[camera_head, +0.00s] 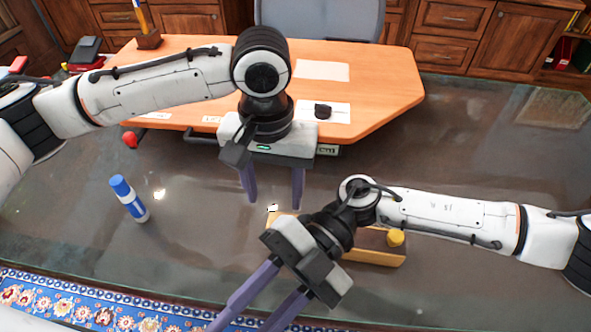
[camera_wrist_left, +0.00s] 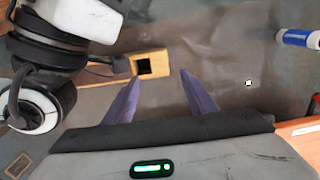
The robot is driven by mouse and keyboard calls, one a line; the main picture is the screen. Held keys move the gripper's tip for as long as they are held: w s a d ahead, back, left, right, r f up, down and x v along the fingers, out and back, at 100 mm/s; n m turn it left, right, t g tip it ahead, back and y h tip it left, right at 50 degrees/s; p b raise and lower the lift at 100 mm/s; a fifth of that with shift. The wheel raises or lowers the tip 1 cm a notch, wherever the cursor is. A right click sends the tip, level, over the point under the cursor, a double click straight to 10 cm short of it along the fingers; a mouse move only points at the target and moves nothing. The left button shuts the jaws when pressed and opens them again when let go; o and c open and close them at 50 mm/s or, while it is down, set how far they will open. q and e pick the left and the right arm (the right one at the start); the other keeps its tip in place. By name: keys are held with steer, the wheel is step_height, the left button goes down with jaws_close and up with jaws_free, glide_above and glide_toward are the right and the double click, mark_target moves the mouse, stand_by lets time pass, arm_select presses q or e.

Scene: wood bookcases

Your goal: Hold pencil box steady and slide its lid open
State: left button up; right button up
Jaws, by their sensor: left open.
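The wooden pencil box (camera_head: 372,257) lies on the glass tabletop, right of centre in the head view, with its middle hidden behind my right arm. A yellow knob-like piece (camera_head: 396,238) shows at its right end. In the left wrist view, the box's near end (camera_wrist_left: 163,58) has a dark square opening; I cannot tell how far the lid is open. My left gripper (camera_head: 273,203) is open and empty, pointing down beyond the box's left end. My right gripper (camera_head: 247,325) has its fingers apart and empty, in front and left of the box, tips near the picture's bottom edge.
A blue-and-white marker or bottle (camera_head: 128,198) stands on the glass tabletop (camera_head: 180,240) at left. An orange wooden desk (camera_head: 385,85) lies behind. A blue floral rug (camera_head: 100,305) lies along the bottom left.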

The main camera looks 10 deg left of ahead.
arm_select(q)
steer(key=shift+f, duration=0.1)
step_height(320, 180, down, 10)
steer(key=shift+f, duration=0.1)
arm_select(e)
steer(key=w+d+r+n+t+h, duration=0.2)
steer(key=w+d+n+t+h, duration=0.2)
steer(key=w+d, duration=0.6)
steer(key=w+d+r+n+t+h, duration=0.2)
steer(key=w+d+n+t+h, duration=0.2)
steer(key=w+d+t, duration=0.5)
steer(key=w+d+n, duration=0.2)
steer(key=shift+w+r+n+t, duration=0.2)
steer(key=shift+w+n+t, duration=0.1)
steer(key=shift+n, duration=0.1)
arm_select(q)
steer(key=shift+c, duration=0.3)
